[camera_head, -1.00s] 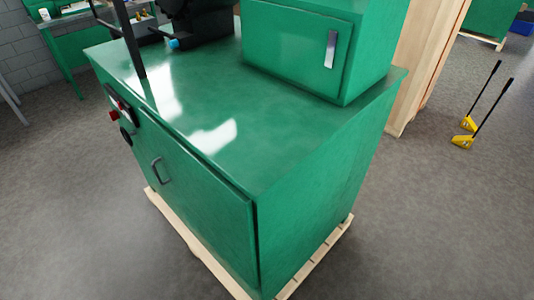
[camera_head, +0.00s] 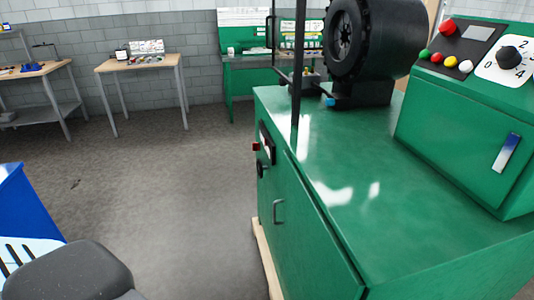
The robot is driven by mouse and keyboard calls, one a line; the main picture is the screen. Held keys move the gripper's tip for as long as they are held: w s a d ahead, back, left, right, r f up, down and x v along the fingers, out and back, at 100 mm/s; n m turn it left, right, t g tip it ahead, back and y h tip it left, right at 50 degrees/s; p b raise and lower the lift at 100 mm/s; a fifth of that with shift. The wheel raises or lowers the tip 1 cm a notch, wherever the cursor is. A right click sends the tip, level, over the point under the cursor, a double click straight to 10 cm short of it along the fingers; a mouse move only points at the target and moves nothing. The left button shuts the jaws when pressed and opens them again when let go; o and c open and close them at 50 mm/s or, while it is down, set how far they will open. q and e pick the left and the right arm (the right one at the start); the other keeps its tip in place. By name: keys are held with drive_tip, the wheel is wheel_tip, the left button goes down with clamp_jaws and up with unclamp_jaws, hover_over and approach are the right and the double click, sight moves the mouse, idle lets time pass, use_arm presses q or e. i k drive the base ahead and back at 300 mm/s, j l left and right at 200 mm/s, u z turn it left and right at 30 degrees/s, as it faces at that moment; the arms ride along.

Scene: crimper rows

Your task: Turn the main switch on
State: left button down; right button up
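The green crimper machine (camera_head: 345,215) stands on the right. On the front of its base cabinet, near the far corner, is a black plate (camera_head: 267,142) with a red knob (camera_head: 256,147) on it. A round black part (camera_head: 260,170) sits just below. I see these edge-on, so I cannot tell the switch position. A control box on top carries a black rotary dial (camera_head: 509,54) with numbers, a red mushroom button (camera_head: 447,27) and a row of small coloured buttons (camera_head: 450,61). Neither of my grippers is in view.
The cabinet stands on a wooden pallet (camera_head: 266,262). A cabinet handle (camera_head: 279,211) sticks out. A blue object (camera_head: 25,205) is at the left edge, and a dark grey rounded part (camera_head: 70,272) is below it. Open floor (camera_head: 180,195) lies left of the machine; tables (camera_head: 140,66) stand behind.

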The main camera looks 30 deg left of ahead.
sight(256, 147)
drive_tip(key=k+j, duration=0.1)
drive_tip(key=j, duration=0.7)
drive_tip(key=i+j, duration=0.1)
drive_tip(key=j, duration=0.35)
drive_tip(key=i+j+z, duration=0.1)
drive_tip(key=j, duration=0.35)
drive_tip(key=i+j, duration=0.15)
drive_tip(key=j, duration=0.15)
drive_tip(key=i+j, duration=0.3)
drive_tip(key=j, duration=0.25)
drive_tip(key=i+j+z, duration=0.15)
drive_tip(key=i+j, duration=0.7)
drive_tip(key=i, duration=0.15)
